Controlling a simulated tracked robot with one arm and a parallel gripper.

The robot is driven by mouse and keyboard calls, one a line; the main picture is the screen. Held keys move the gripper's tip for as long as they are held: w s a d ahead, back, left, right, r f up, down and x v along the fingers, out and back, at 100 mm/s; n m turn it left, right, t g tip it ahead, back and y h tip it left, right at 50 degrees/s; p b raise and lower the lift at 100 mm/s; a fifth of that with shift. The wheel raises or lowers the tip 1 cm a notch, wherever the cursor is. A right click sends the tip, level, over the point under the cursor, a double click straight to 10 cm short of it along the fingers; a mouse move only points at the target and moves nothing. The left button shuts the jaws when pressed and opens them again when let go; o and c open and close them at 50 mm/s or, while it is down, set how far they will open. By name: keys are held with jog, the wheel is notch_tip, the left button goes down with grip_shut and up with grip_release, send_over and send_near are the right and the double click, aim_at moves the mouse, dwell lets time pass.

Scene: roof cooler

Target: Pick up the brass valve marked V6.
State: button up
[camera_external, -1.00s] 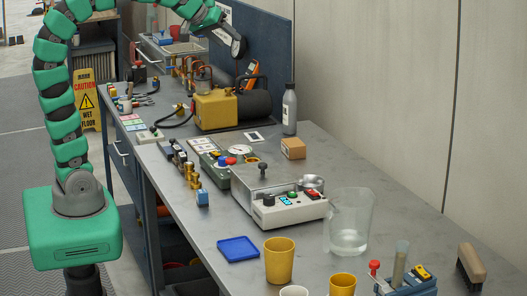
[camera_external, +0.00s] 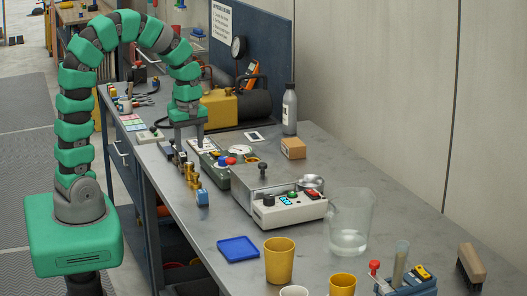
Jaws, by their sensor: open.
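Small brass fittings (camera_external: 192,178) stand in a row near the bench's left edge; they look like valves. No V6 mark is legible at this size, so I cannot tell which one bears it. My gripper (camera_external: 187,139) points down over the bench just behind this row, its two fingers apart. It is open, and nothing shows between the fingers. Its height above the bench is hard to judge. The gripper and wrist hide part of the bench and the yellow machine behind.
A gauge panel (camera_external: 239,151) and a white control box (camera_external: 288,207) stand to the right. A yellow machine (camera_external: 218,110) is behind the gripper. Clear bench lies left of the blue tray (camera_external: 238,249).

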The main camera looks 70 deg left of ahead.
aim_at(189, 163)
jog(key=f, duration=0.8)
jog(key=shift+s+a+f, duration=0.15)
jog(key=shift+s, duration=0.05)
jog(key=c, duration=1.2)
